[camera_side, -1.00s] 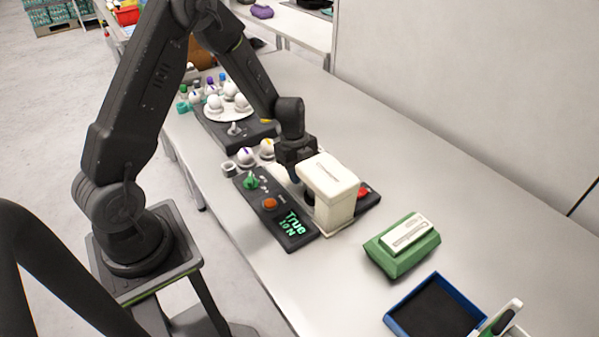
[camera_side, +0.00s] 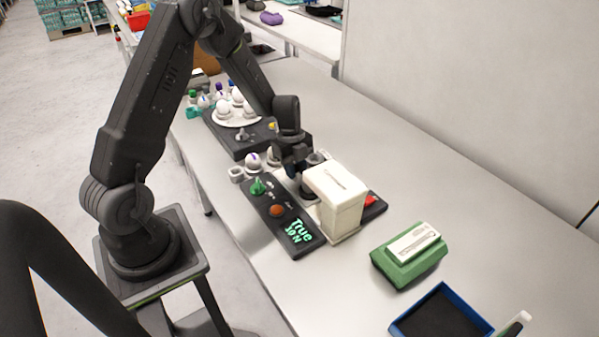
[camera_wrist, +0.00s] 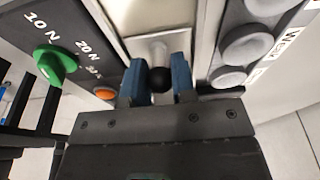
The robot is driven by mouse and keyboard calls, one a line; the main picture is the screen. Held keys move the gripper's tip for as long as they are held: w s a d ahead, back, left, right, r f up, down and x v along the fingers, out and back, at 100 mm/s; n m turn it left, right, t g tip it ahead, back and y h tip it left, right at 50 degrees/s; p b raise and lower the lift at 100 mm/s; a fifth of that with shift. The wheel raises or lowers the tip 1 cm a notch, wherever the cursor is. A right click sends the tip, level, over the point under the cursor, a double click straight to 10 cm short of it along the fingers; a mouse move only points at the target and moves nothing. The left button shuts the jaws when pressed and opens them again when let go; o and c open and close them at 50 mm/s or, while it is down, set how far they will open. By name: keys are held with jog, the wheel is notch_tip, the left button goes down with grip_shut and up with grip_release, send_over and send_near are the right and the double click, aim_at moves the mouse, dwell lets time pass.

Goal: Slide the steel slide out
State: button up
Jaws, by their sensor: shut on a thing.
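The steel slide (camera_wrist: 158,48) shows in the wrist view as a bright metal strip with a round black knob (camera_wrist: 160,79) at its near end. My gripper (camera_wrist: 159,88) has its two blue fingers on either side of this knob, shut on it. In the side view my gripper (camera_side: 293,173) is low beside the cream housing (camera_side: 336,195) of the tester, on its far left side. A pale metal part of the slide (camera_side: 283,186) shows between gripper and control panel. The rest of the slide is hidden by the gripper and housing.
The dark control panel (camera_side: 270,222) has a green knob (camera_side: 258,187), an orange button (camera_side: 277,210) and a green-lit display (camera_side: 300,232). A plate of eggs (camera_side: 236,119) stands behind.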

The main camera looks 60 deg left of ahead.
jog(key=shift+a, duration=1.7)
jog(key=o, duration=0.7)
jog(key=shift+a, duration=0.1)
jog(key=shift+o, duration=0.2)
jog(key=shift+r, duration=0.1)
jog(key=shift+r, duration=2.9)
jog(key=shift+r, duration=0.1)
notch_tip(320, 180, up, 8)
